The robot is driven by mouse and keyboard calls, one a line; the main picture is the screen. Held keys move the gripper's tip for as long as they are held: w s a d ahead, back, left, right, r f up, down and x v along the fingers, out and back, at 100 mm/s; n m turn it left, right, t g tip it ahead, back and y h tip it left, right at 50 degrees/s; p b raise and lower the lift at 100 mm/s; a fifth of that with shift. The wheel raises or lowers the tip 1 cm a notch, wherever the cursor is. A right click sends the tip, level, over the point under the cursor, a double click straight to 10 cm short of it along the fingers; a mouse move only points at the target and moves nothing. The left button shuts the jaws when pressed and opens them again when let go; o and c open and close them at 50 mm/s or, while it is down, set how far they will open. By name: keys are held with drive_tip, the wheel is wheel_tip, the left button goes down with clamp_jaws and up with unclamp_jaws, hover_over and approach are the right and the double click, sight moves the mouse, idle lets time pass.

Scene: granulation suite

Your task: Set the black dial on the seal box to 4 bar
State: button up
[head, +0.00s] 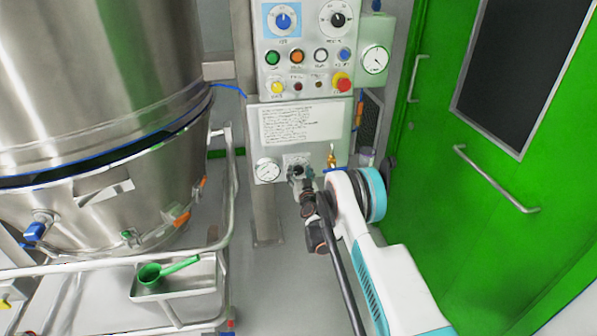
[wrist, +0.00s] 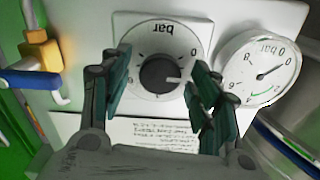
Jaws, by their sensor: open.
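The black dial (wrist: 159,75) sits on a round white scale plate marked "bar", which appears upside down in the wrist view. Its white pointer mark points to the right in that view; the digit it points at is too unclear to read. My gripper (wrist: 160,62) is open, with one finger on each side of the dial; I cannot tell whether they touch it. In the head view my gripper (head: 302,178) is at the front of the seal box (head: 336,150), partly covering the dial (head: 297,168). A bar gauge (wrist: 260,68) is beside the dial, its needle near the low end.
A text label (head: 300,122) is on the box above the dial. A brass valve with a blue handle (wrist: 31,79) is to the left in the wrist view. A control panel (head: 305,50) is above, a steel vessel (head: 95,90) left, a green door (head: 440,150) right.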

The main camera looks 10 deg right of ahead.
drive_tip(key=c, duration=1.1)
drive_tip(key=shift+o, duration=0.2)
drive_tip(key=shift+m, duration=0.3)
drive_tip(key=m, duration=1.2)
drive_tip(key=shift+m, duration=0.3)
drive_tip(key=shift+d+m, duration=0.1)
drive_tip(key=shift+m, duration=2.2)
